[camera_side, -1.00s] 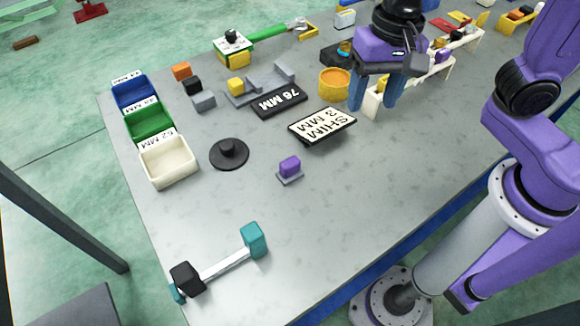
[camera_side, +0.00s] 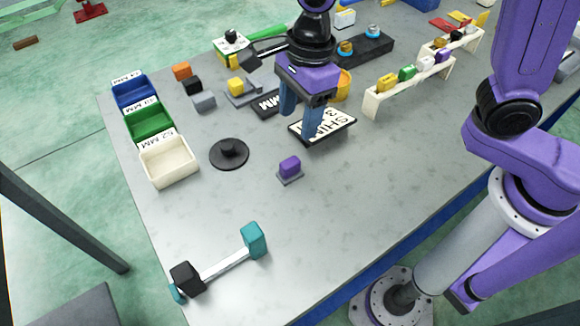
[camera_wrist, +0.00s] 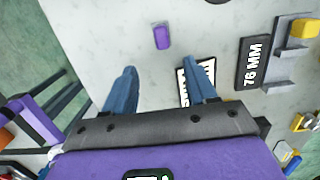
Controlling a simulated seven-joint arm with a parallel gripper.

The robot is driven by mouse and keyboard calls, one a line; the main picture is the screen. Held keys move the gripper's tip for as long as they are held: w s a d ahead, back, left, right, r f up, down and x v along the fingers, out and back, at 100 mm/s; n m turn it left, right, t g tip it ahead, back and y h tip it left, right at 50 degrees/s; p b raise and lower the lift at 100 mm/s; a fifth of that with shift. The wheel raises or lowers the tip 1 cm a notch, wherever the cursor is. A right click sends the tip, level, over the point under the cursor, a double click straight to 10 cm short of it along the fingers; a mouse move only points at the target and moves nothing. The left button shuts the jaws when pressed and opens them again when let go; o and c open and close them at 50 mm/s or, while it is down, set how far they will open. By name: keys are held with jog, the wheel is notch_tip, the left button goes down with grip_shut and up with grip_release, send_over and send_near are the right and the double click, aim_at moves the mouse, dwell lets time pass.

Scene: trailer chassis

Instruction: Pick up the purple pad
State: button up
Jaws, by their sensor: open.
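The purple pad (camera_side: 290,167) is a small block on a thin grey base on the open tabletop, right of the round black disc. It also shows in the wrist view (camera_wrist: 162,36), at the top, beyond my fingertips. My gripper (camera_side: 299,122) has blue fingers and is open and empty. In the side view it hangs in front of the "SHIM 3 MM" plate, up and to the right of the pad. In the wrist view its two fingers (camera_wrist: 160,78) stand apart, with bare table between them.
The shim plate (camera_side: 342,122) and the "76 MM" plate (camera_side: 262,107) lie near my gripper. Blue, green and white bins (camera_side: 149,165) stand at the left. A black disc (camera_side: 229,155) and a teal-ended bar (camera_side: 222,266) lie nearby. The table around the pad is clear.

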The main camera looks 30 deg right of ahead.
aim_at(290, 162)
jog(key=f, duration=0.4)
jog(key=a+f, duration=0.1)
jog(key=f, duration=0.8)
jog(key=shift+w+a+f, duration=0.15)
jog(key=shift+a, duration=0.15)
grip_shut()
